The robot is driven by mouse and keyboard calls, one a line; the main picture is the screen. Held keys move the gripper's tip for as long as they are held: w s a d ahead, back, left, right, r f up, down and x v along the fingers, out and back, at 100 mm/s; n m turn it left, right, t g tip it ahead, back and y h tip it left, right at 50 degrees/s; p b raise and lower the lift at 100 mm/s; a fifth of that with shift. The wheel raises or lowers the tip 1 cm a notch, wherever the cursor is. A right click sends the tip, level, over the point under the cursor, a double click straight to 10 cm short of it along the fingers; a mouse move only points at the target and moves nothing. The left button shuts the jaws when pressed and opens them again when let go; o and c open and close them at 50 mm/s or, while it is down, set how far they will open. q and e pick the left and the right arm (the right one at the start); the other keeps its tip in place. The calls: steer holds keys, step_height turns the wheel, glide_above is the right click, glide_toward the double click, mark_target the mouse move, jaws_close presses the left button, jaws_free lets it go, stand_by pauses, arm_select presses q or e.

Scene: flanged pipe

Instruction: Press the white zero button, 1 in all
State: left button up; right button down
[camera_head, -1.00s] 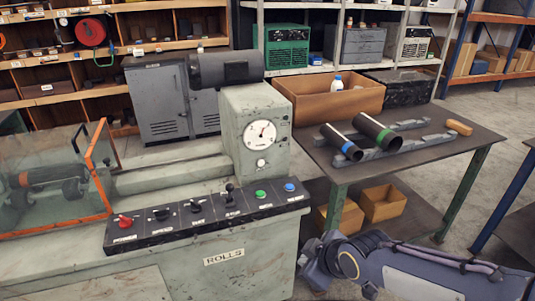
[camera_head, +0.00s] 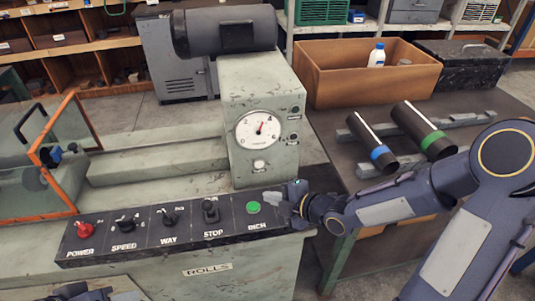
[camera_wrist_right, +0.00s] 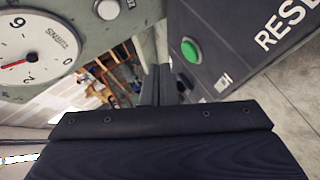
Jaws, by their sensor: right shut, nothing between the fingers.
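The white zero button (camera_head: 259,166) is a small round knob on the front of the grey-green gauge housing, just below the round white dial (camera_head: 259,130). It also shows at the top edge of the right wrist view (camera_wrist_right: 107,9), left of the fingers. My right gripper (camera_head: 298,190) is shut and empty. It is over the right end of the black control panel, right of and below the white button and apart from it. Its closed fingers (camera_wrist_right: 158,85) point away in the wrist view. A dark shape at the bottom left of the head view seems part of my left arm; its fingers cannot be made out.
The control panel (camera_head: 140,233) carries a red knob, several levers and a green button (camera_head: 253,207), close to my right gripper. A side table with dark rollers (camera_head: 423,130) and a cardboard box (camera_head: 340,88) stands at the right. An orange-framed guard (camera_head: 70,150) is at the left.

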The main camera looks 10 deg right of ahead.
mark_target(259, 164)
steer(key=shift+a+r, duration=0.1)
steer(key=shift+w+p, duration=0.3)
steer(key=shift+w, duration=0.2)
steer(key=w+p, duration=0.2)
steer(key=w, duration=0.4)
steer(key=shift+w, duration=0.9)
steer(key=shift+w, duration=0.1)
stand_by(1.1)
steer(key=shift+w, duration=0.3)
